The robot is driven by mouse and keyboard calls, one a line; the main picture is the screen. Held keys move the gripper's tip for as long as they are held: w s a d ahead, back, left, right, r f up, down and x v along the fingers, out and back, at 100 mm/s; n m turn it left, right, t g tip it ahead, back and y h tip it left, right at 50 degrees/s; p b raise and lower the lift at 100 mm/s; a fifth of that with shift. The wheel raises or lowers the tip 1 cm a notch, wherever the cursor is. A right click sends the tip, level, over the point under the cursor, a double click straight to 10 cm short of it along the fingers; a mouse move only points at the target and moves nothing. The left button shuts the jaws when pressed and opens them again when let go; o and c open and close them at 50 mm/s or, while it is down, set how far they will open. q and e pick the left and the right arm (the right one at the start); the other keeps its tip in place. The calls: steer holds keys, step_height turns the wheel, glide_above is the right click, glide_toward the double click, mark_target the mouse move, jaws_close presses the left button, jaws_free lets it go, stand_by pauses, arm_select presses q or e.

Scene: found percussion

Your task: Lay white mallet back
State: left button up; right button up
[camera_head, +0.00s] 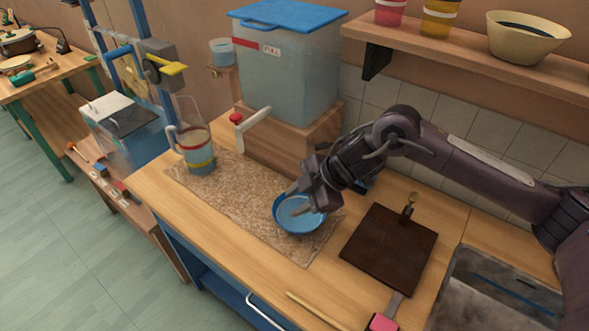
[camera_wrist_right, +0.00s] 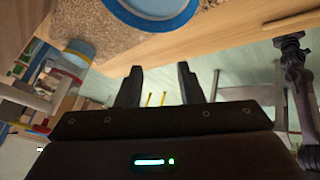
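I cannot make out a clearly white mallet in either view. A thin pale stick (camera_head: 315,310) lies along the front edge of the counter; its lower end is cut off by the picture, so I cannot tell if it is the mallet. It seems to show in the right wrist view too (camera_wrist_right: 290,22). My right gripper (camera_head: 305,203) is over the blue bowl (camera_head: 298,226), at the right part of the speckled mat (camera_head: 238,205). In the right wrist view its fingers (camera_wrist_right: 159,85) are apart with nothing between them. My left gripper is not identifiable.
A banded jug (camera_head: 199,157) stands at the mat's left. A dark board (camera_head: 388,250) lies right of the mat, with a pink-ended tool (camera_head: 383,322) below it. A sink (camera_head: 490,290) is at right. A lidded water tank (camera_head: 285,75) stands behind.

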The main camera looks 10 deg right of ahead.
step_height(320, 180, up, 10)
steer(key=h+p, duration=0.1)
steer(key=p, duration=0.5)
steer(key=shift+s+a+f, duration=0.2)
steer(key=shift+s+a, duration=0.1)
steer(key=shift+a, duration=0.1)
